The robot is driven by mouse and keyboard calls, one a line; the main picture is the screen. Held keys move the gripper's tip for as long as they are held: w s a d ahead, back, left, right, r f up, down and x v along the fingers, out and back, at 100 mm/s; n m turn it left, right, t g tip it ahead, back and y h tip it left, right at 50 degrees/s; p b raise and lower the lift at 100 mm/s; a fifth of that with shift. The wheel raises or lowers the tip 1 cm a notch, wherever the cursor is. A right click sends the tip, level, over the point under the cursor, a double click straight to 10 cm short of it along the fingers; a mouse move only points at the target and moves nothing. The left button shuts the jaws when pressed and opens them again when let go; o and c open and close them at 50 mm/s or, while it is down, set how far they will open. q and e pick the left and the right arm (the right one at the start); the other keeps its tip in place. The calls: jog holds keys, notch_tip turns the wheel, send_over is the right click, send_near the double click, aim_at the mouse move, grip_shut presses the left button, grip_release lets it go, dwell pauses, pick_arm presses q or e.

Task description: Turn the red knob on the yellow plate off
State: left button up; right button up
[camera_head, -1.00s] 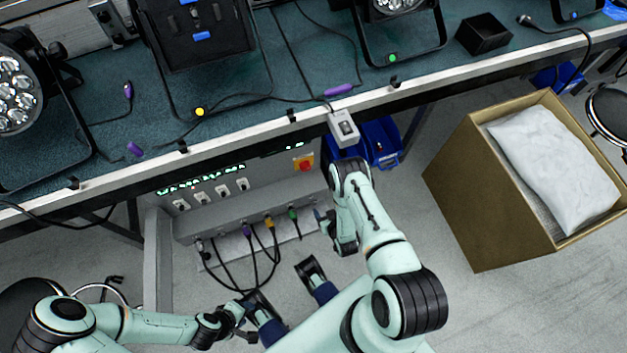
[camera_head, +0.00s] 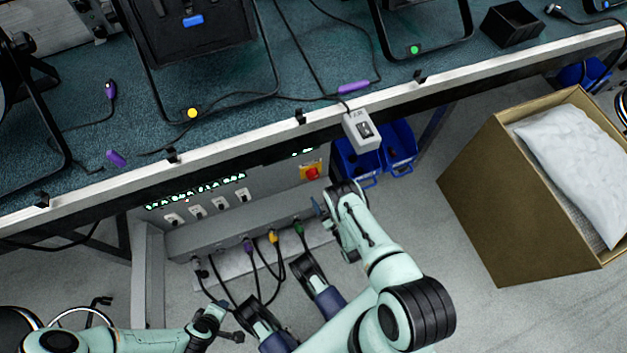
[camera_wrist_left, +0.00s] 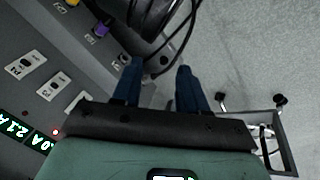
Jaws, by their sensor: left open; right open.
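The red knob (camera_head: 312,173) sits on a yellow plate (camera_head: 303,168) at the right end of the grey panel (camera_head: 270,185) under the table edge, in the head view. My right gripper (camera_head: 322,215) is open, just below the knob and slightly to its right, apart from it. Its fingers are small and partly hidden by the wrist. My left gripper (camera_head: 234,322) is low in the head view, away from the knob. In the left wrist view its two blue fingers (camera_wrist_left: 160,88) are spread with nothing between them. The knob is not seen in that view.
Cables with purple, yellow and green plugs (camera_head: 273,237) hang below the panel. White switches (camera_head: 195,211) line its left part. A small grey box (camera_head: 361,130) hangs at the table edge above blue bins (camera_head: 398,145). A cardboard box (camera_head: 510,195) stands at the right.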

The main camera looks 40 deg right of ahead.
aim_at(314, 177)
jog(key=b+x, duration=0.1)
jog(key=x, duration=0.7)
jog(key=shift+w+b, duration=0.25)
jog(key=shift+b, duration=0.15)
pick_arm(q)
jog(key=shift+g, duration=0.7)
jog(key=s+f, duration=0.2)
jog(key=s+a+f, duration=0.1)
jog(key=f, duration=0.1)
jog(key=shift+s+f, duration=0.2)
jog(key=shift+s, duration=0.2)
pick_arm(e)
jog(key=c, duration=1)
